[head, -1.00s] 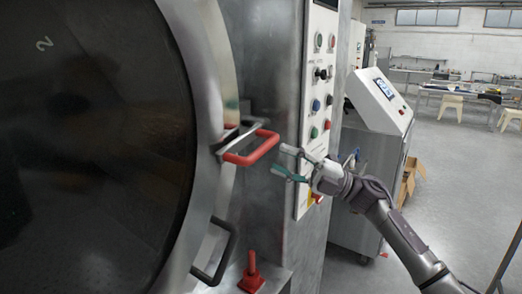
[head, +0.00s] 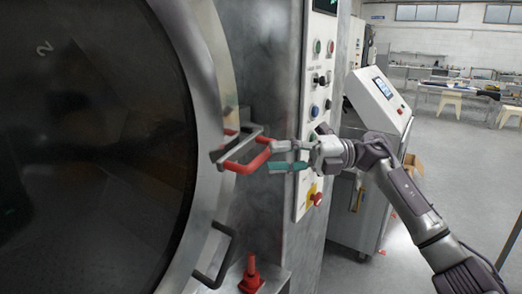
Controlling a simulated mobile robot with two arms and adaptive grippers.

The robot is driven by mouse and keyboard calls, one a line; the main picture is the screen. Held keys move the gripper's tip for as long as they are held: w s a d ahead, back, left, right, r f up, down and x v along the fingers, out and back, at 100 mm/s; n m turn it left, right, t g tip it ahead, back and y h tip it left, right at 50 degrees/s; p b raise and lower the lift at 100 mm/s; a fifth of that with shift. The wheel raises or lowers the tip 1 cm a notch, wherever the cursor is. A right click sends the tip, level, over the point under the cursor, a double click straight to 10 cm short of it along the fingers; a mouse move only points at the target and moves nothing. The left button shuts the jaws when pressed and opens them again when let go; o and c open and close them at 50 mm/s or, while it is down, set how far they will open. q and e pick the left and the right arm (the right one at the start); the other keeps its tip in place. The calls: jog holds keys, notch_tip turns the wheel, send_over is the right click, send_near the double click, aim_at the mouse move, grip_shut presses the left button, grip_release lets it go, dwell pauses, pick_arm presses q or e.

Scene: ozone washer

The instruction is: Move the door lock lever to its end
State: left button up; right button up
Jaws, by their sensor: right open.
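The door lock lever (head: 247,160) is a red U-shaped handle on a metal bracket at the right rim of the large round washer door (head: 95,150). My right gripper (head: 272,157) comes in from the right, with its open fingers pointing left. Its fingertips are at the right end of the red lever, one light finger above and one green finger below. I cannot tell whether they touch it. My left gripper is not in view.
A control panel (head: 318,105) with buttons is just behind my right gripper. A black door handle (head: 215,258) and a red knob (head: 251,273) are below the lever. A second machine (head: 376,97) stands at the right. Open floor lies further right.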

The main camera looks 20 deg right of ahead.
aim_at(266, 158)
jog(key=shift+w+a+p, duration=0.15)
jog(key=shift+a+p, duration=0.1)
jog(key=shift+a, duration=0.75)
jog(key=shift+w+a+p, duration=0.15)
jog(key=shift+a+p, duration=0.1)
jog(key=shift+a, duration=0.75)
grip_shut()
